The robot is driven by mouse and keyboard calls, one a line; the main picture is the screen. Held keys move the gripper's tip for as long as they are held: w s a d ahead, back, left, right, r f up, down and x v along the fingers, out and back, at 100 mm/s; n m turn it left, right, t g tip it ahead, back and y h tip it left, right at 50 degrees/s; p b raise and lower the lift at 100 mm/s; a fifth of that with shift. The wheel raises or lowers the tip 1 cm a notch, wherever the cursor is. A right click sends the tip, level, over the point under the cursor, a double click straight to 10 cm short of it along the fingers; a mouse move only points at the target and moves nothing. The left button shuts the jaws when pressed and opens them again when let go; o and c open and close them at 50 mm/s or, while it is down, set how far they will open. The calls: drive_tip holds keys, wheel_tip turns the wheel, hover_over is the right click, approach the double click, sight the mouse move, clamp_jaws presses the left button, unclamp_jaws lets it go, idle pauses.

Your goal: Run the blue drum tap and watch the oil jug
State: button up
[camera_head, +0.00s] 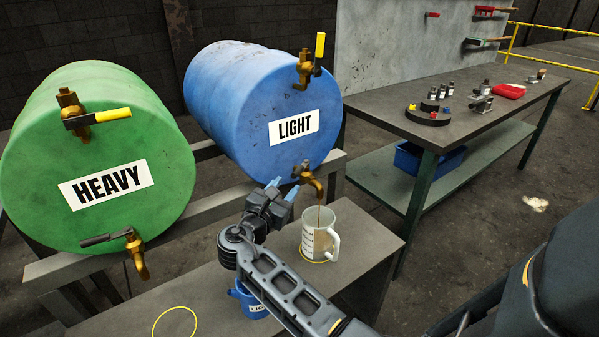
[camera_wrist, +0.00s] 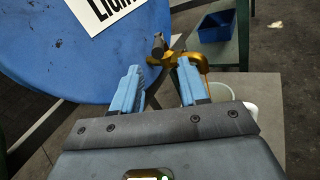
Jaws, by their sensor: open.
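The blue drum (camera_head: 240,105), labelled LIGHT, lies on its side on a rack. Its lower brass tap (camera_head: 308,178) hangs over the clear jug (camera_head: 319,238), which stands upright on a yellow ring. A thin brown stream runs from the spout into the jug; the oil level is hard to read. My gripper (camera_head: 284,189) is open and empty, just left of this tap. In the wrist view, the tap's dark handle end (camera_wrist: 158,44) shows beyond the gap between my blue fingertips (camera_wrist: 159,76), with the brass body (camera_wrist: 195,66) behind the right finger. Contact is not visible.
A green drum (camera_head: 95,150) labelled HEAVY lies at left, with brass taps. A blue container (camera_head: 247,304) is partly behind my arm. An empty yellow ring (camera_head: 175,322) marks the bench. A worktable (camera_head: 400,105) with small items stands right, a blue bin (camera_head: 425,160) below.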

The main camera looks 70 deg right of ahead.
sight(296, 170)
drive_tip(key=shift+d+r, duration=0.2)
drive_tip(key=shift+d, duration=0.2)
drive_tip(key=d+p, duration=0.1)
drive_tip(key=d, duration=0.6)
drive_tip(key=shift+a, duration=0.1)
clamp_jaws()
idle(0.3)
